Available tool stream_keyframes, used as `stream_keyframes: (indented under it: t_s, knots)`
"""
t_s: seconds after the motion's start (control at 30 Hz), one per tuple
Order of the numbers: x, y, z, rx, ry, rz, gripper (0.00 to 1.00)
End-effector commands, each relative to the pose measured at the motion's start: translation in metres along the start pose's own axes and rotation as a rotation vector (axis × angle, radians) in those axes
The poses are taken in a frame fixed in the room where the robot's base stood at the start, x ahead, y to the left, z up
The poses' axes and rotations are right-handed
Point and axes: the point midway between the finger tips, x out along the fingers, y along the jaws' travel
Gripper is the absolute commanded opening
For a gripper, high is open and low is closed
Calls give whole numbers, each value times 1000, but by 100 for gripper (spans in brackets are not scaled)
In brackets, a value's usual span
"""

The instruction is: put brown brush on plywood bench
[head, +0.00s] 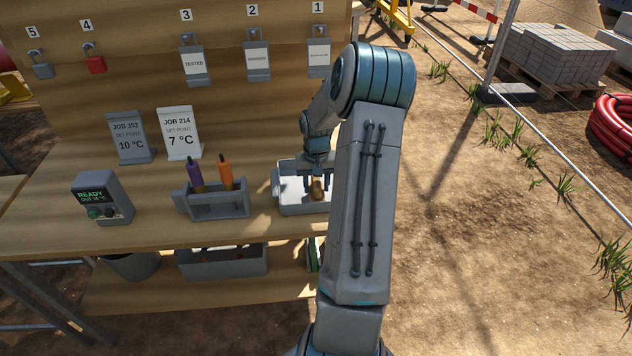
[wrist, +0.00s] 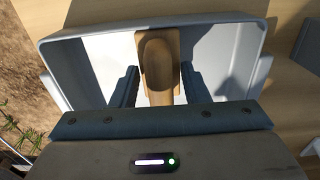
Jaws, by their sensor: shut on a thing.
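The brown brush (wrist: 158,70) is between the two fingers of my gripper (wrist: 159,86) in the wrist view. My gripper is shut on it. The brush is over or inside a grey-white tray (wrist: 60,45); I cannot tell whether it touches the tray floor. In the head view the brush (head: 317,188) shows as a small brown shape below my gripper (head: 317,180), at the tray (head: 300,208). My arm hides the tray's right part. The plywood bench (head: 150,228) is the wooden top under the tray.
A grey caddy (head: 218,205) with a purple and an orange handled tool stands left of the tray. A grey READY box (head: 103,200) is further left. Two job cards (head: 180,133) stand behind. Padlocks hang on the back board (head: 130,60). Bare bench shows between these.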

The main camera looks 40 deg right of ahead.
Motion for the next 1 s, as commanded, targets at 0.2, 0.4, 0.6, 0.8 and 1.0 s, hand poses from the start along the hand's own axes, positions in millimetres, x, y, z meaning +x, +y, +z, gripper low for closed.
stream_keyframes:
  t_s: [0.2, 0.4, 0.6, 0.8, 1.0]
  knots:
    - [1, 0, 0, 0, 1, 0, 23]
    - [1, 0, 0, 0, 1, 0, 23]
    - [5, 0, 0, 0, 1, 0, 23]
    - [4, 0, 0, 0, 1, 0, 67]
    - [3, 0, 0, 0, 0, 0, 67]
